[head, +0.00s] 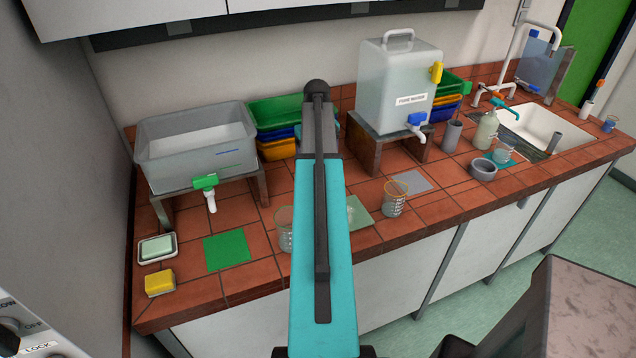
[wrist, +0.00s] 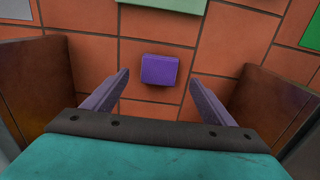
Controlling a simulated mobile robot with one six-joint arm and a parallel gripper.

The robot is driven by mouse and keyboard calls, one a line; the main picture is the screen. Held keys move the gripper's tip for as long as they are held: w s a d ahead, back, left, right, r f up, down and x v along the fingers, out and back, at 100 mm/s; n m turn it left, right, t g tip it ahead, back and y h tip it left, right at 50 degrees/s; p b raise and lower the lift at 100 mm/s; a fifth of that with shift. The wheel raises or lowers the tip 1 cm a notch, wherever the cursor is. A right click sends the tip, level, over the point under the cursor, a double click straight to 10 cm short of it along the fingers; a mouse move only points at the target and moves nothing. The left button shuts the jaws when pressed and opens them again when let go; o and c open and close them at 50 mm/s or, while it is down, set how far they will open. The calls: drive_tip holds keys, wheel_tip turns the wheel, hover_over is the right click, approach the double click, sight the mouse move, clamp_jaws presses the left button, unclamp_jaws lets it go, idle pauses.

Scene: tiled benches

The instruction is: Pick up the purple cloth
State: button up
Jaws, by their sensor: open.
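The purple cloth (wrist: 160,70) looks like a small, folded, block-like piece lying flat on the brown tiles in the wrist view. My gripper (wrist: 160,78) is open, with its two purple-grey fingers apart at the left and right of the cloth. The cloth lies between and a little past the fingertips, and I see no contact. The height of the fingers above it is hard to tell. In the head view my teal arm covers the middle of the bench, and neither the cloth nor my fingers show.
Brown upright panels (wrist: 28,75) (wrist: 262,95) flank the gripper on both sides. A pale green mat (wrist: 170,4) lies beyond the cloth. In the head view, beakers (head: 395,198), a grey tank (head: 197,140) and a water container (head: 398,85) on a stand occupy the bench.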

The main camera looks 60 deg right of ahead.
drive_tip(key=shift+f+b, duration=1.9)
drive_tip(key=shift+f, duration=0.7)
drive_tip(key=c, duration=1.1)
